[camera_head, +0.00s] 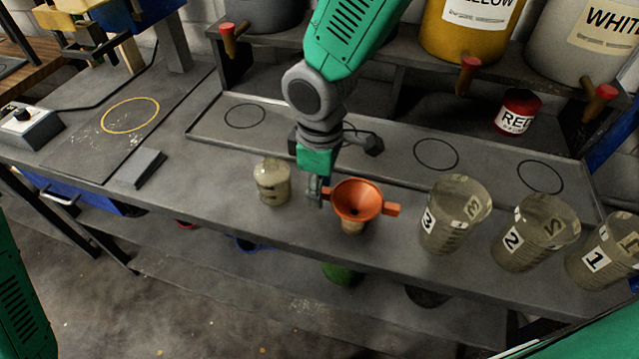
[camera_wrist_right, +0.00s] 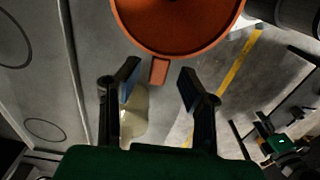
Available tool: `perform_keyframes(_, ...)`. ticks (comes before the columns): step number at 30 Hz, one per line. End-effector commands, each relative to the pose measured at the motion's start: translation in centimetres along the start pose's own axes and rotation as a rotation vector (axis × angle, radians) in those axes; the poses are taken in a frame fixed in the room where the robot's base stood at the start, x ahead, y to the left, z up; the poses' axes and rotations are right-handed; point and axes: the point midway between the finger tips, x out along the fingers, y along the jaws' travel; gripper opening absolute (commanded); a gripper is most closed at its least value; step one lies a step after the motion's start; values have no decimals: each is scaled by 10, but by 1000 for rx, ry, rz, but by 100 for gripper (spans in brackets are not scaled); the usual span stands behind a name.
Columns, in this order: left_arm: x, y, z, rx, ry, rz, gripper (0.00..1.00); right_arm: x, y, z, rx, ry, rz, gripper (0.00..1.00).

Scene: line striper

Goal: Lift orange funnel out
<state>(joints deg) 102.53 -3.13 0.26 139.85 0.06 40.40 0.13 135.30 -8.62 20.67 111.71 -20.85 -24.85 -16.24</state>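The orange funnel (camera_head: 358,197) sits upright in the mouth of a small container (camera_head: 352,227) on the bench, whose lower part shows beneath it. One orange tab (camera_head: 392,209) sticks out to the right. My right gripper (camera_head: 320,191) is just left of the funnel rim. In the right wrist view, the funnel (camera_wrist_right: 178,30) is at the top, and another tab (camera_wrist_right: 159,72) points down between the fingertips of the right gripper (camera_wrist_right: 160,76). The fingers are open, with a gap on each side of the tab.
A cloudy jar (camera_head: 272,184) stands left of my right gripper. Clear cups numbered 3 (camera_head: 452,218), 2 (camera_head: 534,235) and 1 (camera_head: 606,252) stand to the right. Paint buckets with taps line the shelf behind, near a small red can (camera_head: 517,111).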

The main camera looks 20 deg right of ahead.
Motion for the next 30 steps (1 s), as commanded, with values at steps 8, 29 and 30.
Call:
perform_keyframes(8,0,0,0,0,0,0,40,0,1,1,0,1,-1,0)
perform_keyframes(29,-34,0,-2,0,0,0,40,-35,0,0,0,-1,0,0)
perform_keyframes(30,-36,0,-2,0,0,0,40,-38,0,0,0,-1,0,0)
